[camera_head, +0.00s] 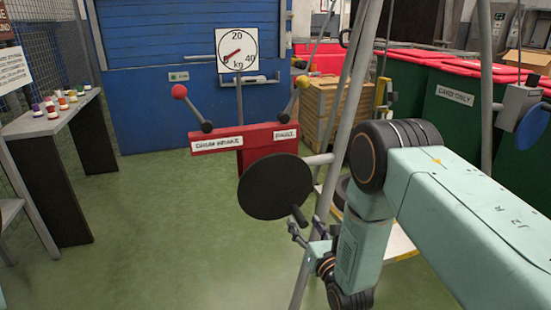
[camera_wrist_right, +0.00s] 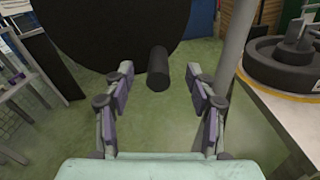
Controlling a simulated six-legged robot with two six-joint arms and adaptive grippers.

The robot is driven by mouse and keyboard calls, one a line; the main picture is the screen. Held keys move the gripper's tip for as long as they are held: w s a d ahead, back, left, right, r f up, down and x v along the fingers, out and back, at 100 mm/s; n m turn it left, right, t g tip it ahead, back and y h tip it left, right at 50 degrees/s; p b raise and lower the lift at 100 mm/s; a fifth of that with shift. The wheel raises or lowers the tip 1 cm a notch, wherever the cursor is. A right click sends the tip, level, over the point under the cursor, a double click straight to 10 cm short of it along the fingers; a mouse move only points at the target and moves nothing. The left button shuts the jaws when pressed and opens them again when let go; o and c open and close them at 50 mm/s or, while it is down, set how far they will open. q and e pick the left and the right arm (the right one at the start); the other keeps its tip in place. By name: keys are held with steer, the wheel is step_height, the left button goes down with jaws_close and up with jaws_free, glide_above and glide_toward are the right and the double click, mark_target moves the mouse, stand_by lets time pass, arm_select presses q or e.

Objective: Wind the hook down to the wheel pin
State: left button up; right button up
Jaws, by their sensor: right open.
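The winding crank is a round black disc (camera_head: 275,187) with a short black handle (camera_head: 299,215) sticking out low on its right side. My right gripper (camera_head: 300,232) is just below the handle. In the right wrist view its fingers (camera_wrist_right: 162,80) are open, with the handle (camera_wrist_right: 158,69) ahead between the fingertips and nothing gripped. A dark wheel (camera_wrist_right: 285,62) lies on a pale platform (camera_wrist_right: 290,120) to the right; its pin cannot be made out clearly. A yellow piece (camera_head: 381,95) shows above the platform; I cannot tell if it is the hook. My left gripper is out of view.
A grey frame leg (camera_head: 345,110) rises close right of the disc. A red panel (camera_head: 228,137) with two levers stands behind it, under a kg dial (camera_head: 237,49). A side table (camera_head: 50,120) with small coloured items is at left. The green floor (camera_head: 170,240) at left is clear.

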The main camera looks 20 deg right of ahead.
steer(key=shift+s+p, duration=1.35)
steer(key=shift+s, duration=1.35)
